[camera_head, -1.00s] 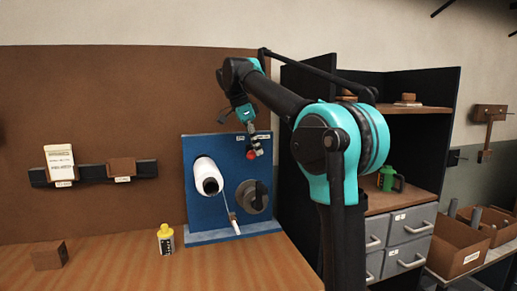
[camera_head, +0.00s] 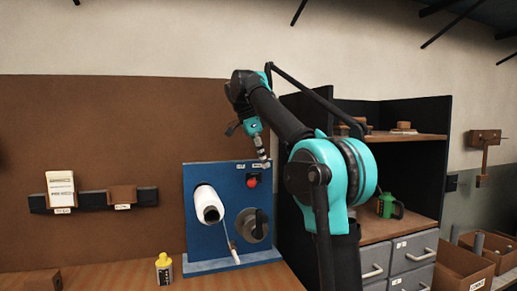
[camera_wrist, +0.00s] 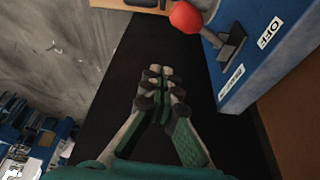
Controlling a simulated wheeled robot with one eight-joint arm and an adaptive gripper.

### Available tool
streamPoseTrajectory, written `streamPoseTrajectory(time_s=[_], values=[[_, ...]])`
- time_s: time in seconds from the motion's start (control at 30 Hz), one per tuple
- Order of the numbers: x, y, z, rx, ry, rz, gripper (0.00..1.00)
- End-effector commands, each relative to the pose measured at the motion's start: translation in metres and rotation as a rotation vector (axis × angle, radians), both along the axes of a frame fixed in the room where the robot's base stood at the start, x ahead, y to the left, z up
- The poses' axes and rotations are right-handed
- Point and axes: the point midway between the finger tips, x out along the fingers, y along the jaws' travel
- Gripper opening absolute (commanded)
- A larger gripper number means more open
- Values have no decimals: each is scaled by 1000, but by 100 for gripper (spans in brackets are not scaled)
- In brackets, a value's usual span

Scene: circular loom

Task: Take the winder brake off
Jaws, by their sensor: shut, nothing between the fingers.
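The winder is a blue upright panel (camera_head: 207,247) on the bench in the head view. A red ball knob (camera_head: 252,182) stands near its top right, below small white labels. In the wrist view the red knob (camera_wrist: 186,17) sits on a short dark lever (camera_wrist: 231,42) on the blue panel, with a label reading OFF (camera_wrist: 271,33) beside it. A second label is hard to read. My gripper (camera_head: 265,165) is just above and right of the knob, apart from it. In the wrist view its fingers (camera_wrist: 160,72) are together and empty, left of the panel and below the knob.
A white roll (camera_head: 209,208) and a grey disc with a dark handle (camera_head: 252,226) are on the panel. A yellow bottle (camera_head: 164,269) stands to its left. A dark shelf unit (camera_head: 440,170) with drawers rises close on the right.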

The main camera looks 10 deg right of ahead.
Motion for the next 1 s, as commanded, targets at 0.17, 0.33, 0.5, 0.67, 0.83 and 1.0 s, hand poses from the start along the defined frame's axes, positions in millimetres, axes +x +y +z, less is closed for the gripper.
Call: streamPoseTrajectory(time_s=[0.17, 0.33, 0.5, 0.67, 0.83, 1.0], values=[[2, 11, 27, 0, 1, 2, 0], [4, 15, 42, -1, 1, 1, 0], [4, 17, 48, -1, 1, 0, 0], [4, 18, 49, -1, 1, 0, 0], [4, 18, 49, -1, 1, 0, 0], [4, 18, 49, -1, 1, 0, 0]])
